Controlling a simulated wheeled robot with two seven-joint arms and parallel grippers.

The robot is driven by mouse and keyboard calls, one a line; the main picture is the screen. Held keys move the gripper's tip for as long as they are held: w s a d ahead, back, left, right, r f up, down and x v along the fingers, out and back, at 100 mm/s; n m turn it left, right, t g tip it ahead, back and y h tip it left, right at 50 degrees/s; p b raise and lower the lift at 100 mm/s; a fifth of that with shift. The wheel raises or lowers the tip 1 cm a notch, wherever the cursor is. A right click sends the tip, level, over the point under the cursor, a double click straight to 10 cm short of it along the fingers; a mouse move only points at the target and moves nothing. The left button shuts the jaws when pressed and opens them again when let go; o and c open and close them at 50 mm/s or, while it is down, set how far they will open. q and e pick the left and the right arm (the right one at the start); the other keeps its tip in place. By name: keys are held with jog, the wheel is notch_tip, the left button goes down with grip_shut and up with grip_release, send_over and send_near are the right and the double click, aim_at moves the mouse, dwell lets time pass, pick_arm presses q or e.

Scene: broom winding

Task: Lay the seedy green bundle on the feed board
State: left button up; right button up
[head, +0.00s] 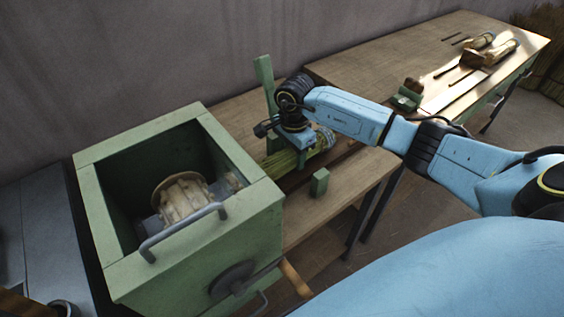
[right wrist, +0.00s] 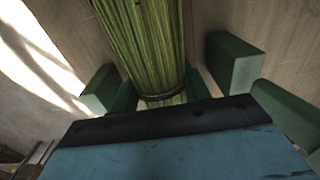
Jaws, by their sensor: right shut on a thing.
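The seedy green bundle (head: 282,163) shows under my right gripper (head: 300,148), which is shut on it. In the right wrist view the bundle (right wrist: 150,45) runs away from the gripper as long green stalks with a dark band around them. The wooden feed board (head: 345,190) lies under the bundle, beside the green box. Green blocks (right wrist: 235,62) stand on both sides of the bundle. I cannot tell whether the bundle touches the board. My right fingertips are largely hidden. My left gripper is out of view.
The open green box (head: 240,245) with a wooden drum (head: 180,196) and grey handle stands at left. A tall green post (head: 265,82) and short green block (head: 319,182) flank the board. The far bench (head: 400,60) holds tools and pale wooden pieces at right.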

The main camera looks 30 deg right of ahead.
aim_at(284, 155)
jog(key=a, duration=0.3)
jog(key=shift+s, duration=0.1)
jog(key=shift+a+f, duration=0.4)
jog(key=shift+f, duration=0.25)
jog(key=shift+d+f, duration=0.1)
jog(key=shift+f, duration=0.15)
jog(key=o, duration=1.1)
jog(key=shift+c, duration=0.2)
notch_tip(284, 155, up, 12)
jog(key=shift+r+p, duration=0.2)
jog(key=shift+p, duration=0.3)
